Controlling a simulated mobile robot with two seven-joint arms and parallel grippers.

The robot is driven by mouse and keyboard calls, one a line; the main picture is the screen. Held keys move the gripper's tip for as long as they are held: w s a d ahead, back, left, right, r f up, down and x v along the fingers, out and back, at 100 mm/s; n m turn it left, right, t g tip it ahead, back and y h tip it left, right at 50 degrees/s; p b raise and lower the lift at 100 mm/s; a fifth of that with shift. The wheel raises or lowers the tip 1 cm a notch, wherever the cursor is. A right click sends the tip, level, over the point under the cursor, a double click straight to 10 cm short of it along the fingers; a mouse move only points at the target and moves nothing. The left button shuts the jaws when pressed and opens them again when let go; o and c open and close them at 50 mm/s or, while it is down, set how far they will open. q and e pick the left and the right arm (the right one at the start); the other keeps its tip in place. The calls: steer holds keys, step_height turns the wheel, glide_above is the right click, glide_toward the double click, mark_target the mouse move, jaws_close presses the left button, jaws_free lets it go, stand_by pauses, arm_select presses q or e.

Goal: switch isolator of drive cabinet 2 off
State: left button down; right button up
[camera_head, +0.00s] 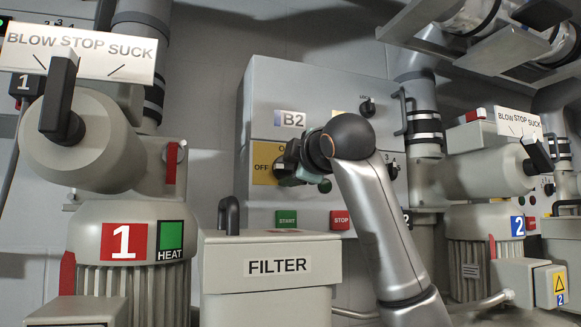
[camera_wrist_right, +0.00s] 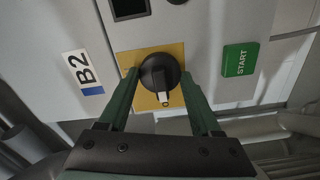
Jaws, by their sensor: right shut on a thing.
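In the wrist view the knob's white mark points to the bottom edge, which is the OFF side of the cabinet face. My right gripper (camera_head: 288,168) is at the isolator, its two green fingers on either side of the knob, shut on it. In the head view the gripper hides most of the knob and part of the plate. My left gripper is not in view.
A green START button (camera_head: 287,219) and a red STOP button (camera_head: 340,220) sit below the isolator. The FILTER box (camera_head: 270,266) stands in front. Blower 1 (camera_head: 122,243) is at left and blower 2 (camera_head: 485,225) at right, each with a BLOW STOP SUCK lever.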

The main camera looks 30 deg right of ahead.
steer(key=o, duration=1.4)
steer(key=shift+c, duration=0.2)
steer(key=shift+s, duration=0.15)
steer(key=shift+s+a+b, duration=0.15)
steer(key=shift+s+b, duration=0.15)
steer(key=shift+s, duration=0.05)
steer(key=b+v, duration=0.3)
steer(key=v, duration=0.8)
steer(key=shift+s+b, duration=0.3)
